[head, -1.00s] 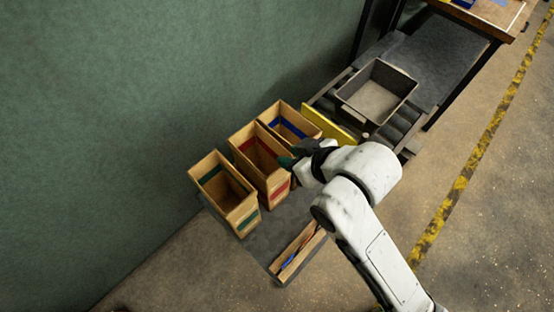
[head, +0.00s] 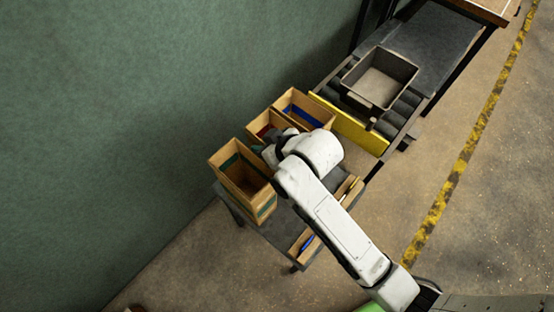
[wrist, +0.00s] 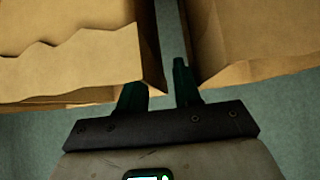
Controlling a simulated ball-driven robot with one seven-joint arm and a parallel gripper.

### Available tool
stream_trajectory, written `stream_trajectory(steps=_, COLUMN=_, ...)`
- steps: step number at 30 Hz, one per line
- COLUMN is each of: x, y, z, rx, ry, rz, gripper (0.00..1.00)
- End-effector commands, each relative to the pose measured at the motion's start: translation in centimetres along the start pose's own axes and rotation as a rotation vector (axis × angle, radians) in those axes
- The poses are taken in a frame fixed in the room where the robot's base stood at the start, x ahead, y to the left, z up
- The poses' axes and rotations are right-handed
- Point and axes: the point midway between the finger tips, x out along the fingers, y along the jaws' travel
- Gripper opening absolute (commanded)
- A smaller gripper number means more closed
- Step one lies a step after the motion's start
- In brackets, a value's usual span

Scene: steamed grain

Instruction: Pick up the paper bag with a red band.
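The paper bag with a red band (head: 266,129) stands open-topped between two others. In the head view my arm hides most of it, leaving its back rim and some red inside. My gripper (head: 268,154) is at its near side, close to the green-banded bag, its fingers mostly hidden. In the wrist view my gripper (wrist: 160,78) has its dark green fingers apart. The left finger's tip is hidden by a left paper bag's corner; the right finger points into the gap beside a right bag. No bands show there, and I see no firm grip.
A green-banded bag (head: 240,178) stands left and a blue-banded bag (head: 304,110) right, both close by on a low dark table (head: 275,232). A grey bin (head: 380,78) sits on a roller conveyor behind a yellow board (head: 350,127). The green wall (head: 150,120) is behind.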

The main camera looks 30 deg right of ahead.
Motion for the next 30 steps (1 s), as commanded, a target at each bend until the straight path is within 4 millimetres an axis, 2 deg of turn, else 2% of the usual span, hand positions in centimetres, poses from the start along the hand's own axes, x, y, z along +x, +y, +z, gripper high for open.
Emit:
stream_trajectory(steps=5, x=-0.01, y=0.01, z=0.02, rx=0.000, ry=0.000, rz=0.000, gripper=0.31)
stream_trajectory(steps=15, x=-0.03, y=0.00, z=0.04, rx=0.000, ry=-0.001, rz=0.000, gripper=0.00)
stream_trajectory(steps=30, x=-0.04, y=0.00, z=0.05, rx=0.000, ry=-0.001, rz=0.000, gripper=0.00)
